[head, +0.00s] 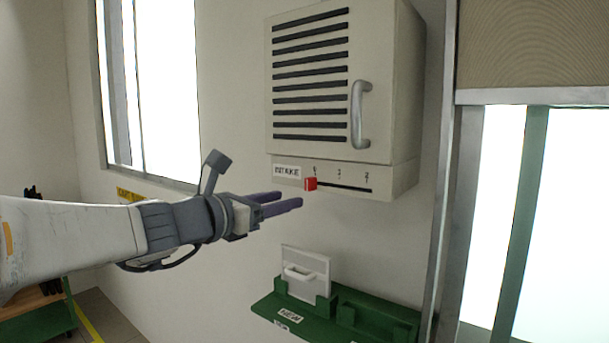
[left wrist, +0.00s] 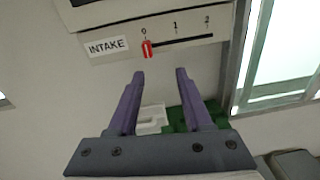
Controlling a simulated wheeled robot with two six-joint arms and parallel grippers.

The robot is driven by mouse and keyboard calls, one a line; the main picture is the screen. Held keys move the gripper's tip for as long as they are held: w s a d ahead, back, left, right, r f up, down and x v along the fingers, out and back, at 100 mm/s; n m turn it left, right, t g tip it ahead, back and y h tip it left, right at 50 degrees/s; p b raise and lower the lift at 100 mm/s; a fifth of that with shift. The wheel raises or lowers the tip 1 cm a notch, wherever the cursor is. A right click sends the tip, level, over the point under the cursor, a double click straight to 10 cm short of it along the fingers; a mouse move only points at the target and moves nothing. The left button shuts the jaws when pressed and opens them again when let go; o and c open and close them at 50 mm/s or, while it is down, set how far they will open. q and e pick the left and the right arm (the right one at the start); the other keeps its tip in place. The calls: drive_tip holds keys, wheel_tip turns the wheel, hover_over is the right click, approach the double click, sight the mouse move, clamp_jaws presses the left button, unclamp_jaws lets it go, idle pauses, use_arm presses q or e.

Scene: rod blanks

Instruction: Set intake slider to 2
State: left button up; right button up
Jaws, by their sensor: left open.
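The red intake slider knob (head: 310,184) sits at the left end of its dark slot (head: 345,187), under the 0 mark, beside the INTAKE label (head: 287,172). In the left wrist view the knob (left wrist: 147,49) is also at 0, with 1 and 2 marked to its right along the slot (left wrist: 185,41). My left gripper (head: 284,200) is open and empty, just below and left of the knob in the head view. In the left wrist view its two purple fingers (left wrist: 160,77) point toward the panel, apart from the knob. My right gripper is not in view.
The slotted cabinet door (head: 312,85) with a grey handle (head: 360,114) is above the slider. Below, a green shelf (head: 376,311) holds a white plate with a handle (head: 306,270). A metal frame (head: 455,200) stands to the right. The wall around the gripper is clear.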

sight(307, 180)
use_arm(q)
drive_tip(key=shift+n+t, duration=0.5)
drive_tip(key=shift+n, duration=0.2)
drive_tip(key=w+d+p, duration=0.1)
drive_tip(key=w, duration=0.2)
drive_tip(key=w+d+r+p, duration=0.1)
drive_tip(key=w+d, duration=0.1)
drive_tip(key=w+d+r+p, duration=0.1)
drive_tip(key=w+p, duration=0.1)
drive_tip(key=w, duration=0.1)
drive_tip(key=shift+w+d, duration=0.15)
drive_tip(key=shift+w, duration=0.2)
drive_tip(key=shift+w+d+f, duration=0.2)
drive_tip(key=shift+w, duration=0.1)
clamp_jaws()
